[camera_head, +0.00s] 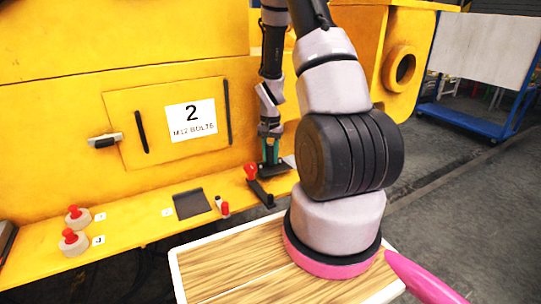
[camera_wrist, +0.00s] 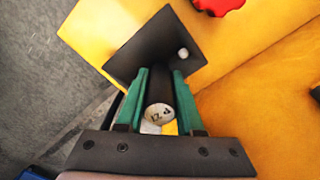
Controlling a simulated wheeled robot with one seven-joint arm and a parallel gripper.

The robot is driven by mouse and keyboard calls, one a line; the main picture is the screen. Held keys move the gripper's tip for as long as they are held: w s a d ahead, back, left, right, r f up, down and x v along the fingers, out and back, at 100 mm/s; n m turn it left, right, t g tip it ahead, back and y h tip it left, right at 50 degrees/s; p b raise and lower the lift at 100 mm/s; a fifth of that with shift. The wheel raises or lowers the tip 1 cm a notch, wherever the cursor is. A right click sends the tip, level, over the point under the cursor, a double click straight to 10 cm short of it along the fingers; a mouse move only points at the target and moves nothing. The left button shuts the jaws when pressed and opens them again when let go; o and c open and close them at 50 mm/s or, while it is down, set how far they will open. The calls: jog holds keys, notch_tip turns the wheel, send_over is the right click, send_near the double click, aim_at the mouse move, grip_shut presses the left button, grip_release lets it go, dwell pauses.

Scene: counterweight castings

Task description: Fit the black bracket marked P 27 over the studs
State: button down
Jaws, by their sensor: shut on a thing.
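My gripper (camera_wrist: 162,85) has teal fingers, shut on the black bracket (camera_wrist: 140,50). The bracket has a broad flat plate and a dark bar that runs back between the fingers. A round white end face on the bar carries dark marks, partly legible. A small pale round spot (camera_wrist: 183,53) shows on the plate; I cannot tell whether it is a stud or a hole. The studs cannot be made out clearly.
A red knob (camera_head: 251,171) on a dark base stands just left of my gripper. A dark plate (camera_head: 192,204) and small red-and-white pieces (camera_head: 222,207) lie on the yellow ledge (camera_head: 130,228). Red-knobbed round pieces (camera_head: 75,242) stand further left. A wooden top (camera_head: 235,265) is in front.

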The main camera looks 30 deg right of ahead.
jog(key=shift+f, duration=0.95)
dwell(1.1)
jog(key=shift+c, duration=2.3)
grip_release()
notch_tip(320, 180, up, 19)
jog(key=shift+f, duration=0.15)
jog(key=s+a+r+n+t, duration=0.15)
jog(key=s+a+r, duration=0.25)
jog(key=r, duration=0.4)
jog(key=s+a+r+n+t, duration=0.1)
jog(key=s+a+r+t, duration=0.15)
jog(key=r, duration=0.55)
jog(key=s+a+r+n+t+y, duration=0.1)
jog(key=s+a+r, duration=0.2)
jog(key=s, duration=0.3)
jog(key=s+a+r+n+t+y, duration=0.1)
jog(key=s+a+r+t, duration=0.1)
jog(key=s, duration=0.5)
notch_tip(320, 180, up, 2)
jog(key=shift+a+r, duration=0.15)
jog(key=shift+a, duration=0.75)
